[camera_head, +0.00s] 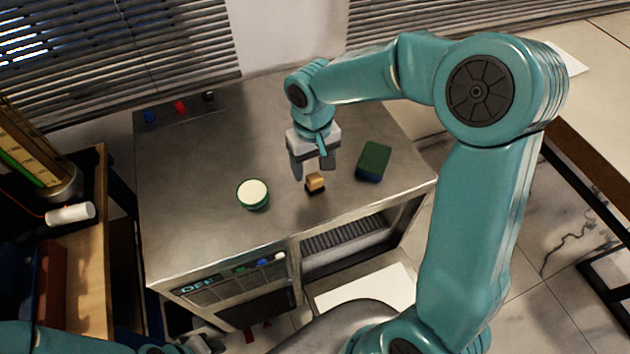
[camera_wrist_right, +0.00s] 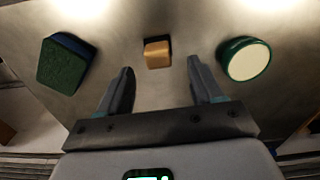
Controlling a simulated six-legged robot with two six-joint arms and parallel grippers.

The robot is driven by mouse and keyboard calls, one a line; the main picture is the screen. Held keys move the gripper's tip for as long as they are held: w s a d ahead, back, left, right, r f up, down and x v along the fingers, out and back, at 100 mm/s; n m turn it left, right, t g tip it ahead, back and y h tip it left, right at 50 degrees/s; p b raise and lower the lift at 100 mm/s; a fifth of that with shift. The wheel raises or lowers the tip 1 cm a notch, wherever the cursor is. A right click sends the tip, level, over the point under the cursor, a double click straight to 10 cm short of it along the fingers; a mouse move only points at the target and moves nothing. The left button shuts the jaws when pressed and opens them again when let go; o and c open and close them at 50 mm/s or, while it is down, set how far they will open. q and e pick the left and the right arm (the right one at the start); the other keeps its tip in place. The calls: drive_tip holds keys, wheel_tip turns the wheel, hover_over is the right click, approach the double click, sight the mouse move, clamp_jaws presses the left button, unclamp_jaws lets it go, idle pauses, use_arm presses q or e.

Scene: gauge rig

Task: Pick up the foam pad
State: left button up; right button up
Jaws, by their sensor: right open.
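A thick rectangular pad, green on top and dark blue below, looks like the foam pad (camera_head: 374,161); it lies on the metal cabinet top, right of my right gripper. It also shows at the left in the right wrist view (camera_wrist_right: 66,64). My right gripper (camera_head: 313,175) is open and empty, pointing down over the cabinet. A small tan block with a dark base (camera_head: 315,182) is close by its fingertips; in the right wrist view the tan block (camera_wrist_right: 157,54) appears beyond the gap between the fingers. My left gripper (camera_head: 205,345) shows only partly at the bottom edge.
A round green tin with a cream top (camera_head: 252,193) stands left of the tan block. The metal cabinet (camera_head: 190,220) has small coloured knobs at its back left corner and an open slot in its front. Its top is clear around these things. A wooden shelf (camera_head: 85,270) stands at the left.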

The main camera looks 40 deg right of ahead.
sight(314, 177)
wheel_tip(314, 177, down, 5)
drive_tip(key=shift+s+d+f+p, duration=0.1)
drive_tip(key=shift+d+f+p, duration=0.1)
drive_tip(key=shift+p, duration=0.1)
drive_tip(key=shift+a, duration=0.1)
drive_tip(key=c, duration=1)
drive_tip(key=shift+c, duration=0.2)
drive_tip(key=shift+r, duration=0.2)
drive_tip(key=shift+r, duration=0.3)
wheel_tip(314, 177, up, 19)
drive_tip(key=shift+p, duration=0.3)
drive_tip(key=shift+o, duration=0.5)
